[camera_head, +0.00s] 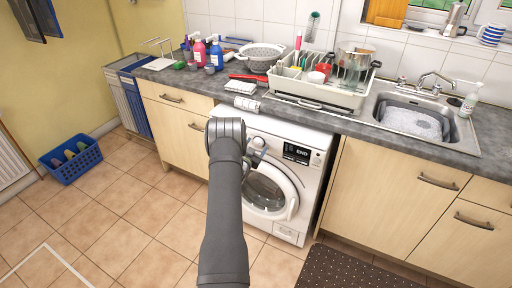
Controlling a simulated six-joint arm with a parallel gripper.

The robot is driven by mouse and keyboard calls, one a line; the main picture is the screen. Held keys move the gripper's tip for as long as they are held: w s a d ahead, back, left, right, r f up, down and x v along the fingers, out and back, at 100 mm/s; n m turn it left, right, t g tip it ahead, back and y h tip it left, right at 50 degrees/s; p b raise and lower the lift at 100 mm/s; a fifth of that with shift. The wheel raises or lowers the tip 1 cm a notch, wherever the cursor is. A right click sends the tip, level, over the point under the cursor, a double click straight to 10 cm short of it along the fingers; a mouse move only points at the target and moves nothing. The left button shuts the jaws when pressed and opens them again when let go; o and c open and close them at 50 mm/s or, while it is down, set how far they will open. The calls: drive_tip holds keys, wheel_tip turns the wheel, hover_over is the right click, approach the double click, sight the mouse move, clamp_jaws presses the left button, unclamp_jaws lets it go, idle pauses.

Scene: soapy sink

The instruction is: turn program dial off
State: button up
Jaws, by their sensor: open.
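The white washing machine (309,172) stands under the worktop, with its round door (265,192) shut. Its display (297,152) appears to read "END". The program dial (259,143) is a small round knob left of the display, close to my arm; its pointer setting is too small to read. My gripper (249,161) shows only in a small part, just right of my dark arm and in front of the machine near the dial. It is open, with nothing seen between its fingers. Whether it touches the dial cannot be told.
Bottles (207,52), a colander (260,57) and a dish rack (318,92) stand on the worktop above. The sink (412,118) with suds is at right.

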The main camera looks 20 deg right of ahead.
drive_tip(key=shift+w+d, duration=0.15)
drive_tip(key=shift+w, duration=0.05)
drive_tip(key=c, duration=1)
drive_tip(key=n, duration=0.4)
drive_tip(key=shift+n, duration=0.3)
drive_tip(key=shift+n+g, duration=0.3)
drive_tip(key=shift+n, duration=2.2)
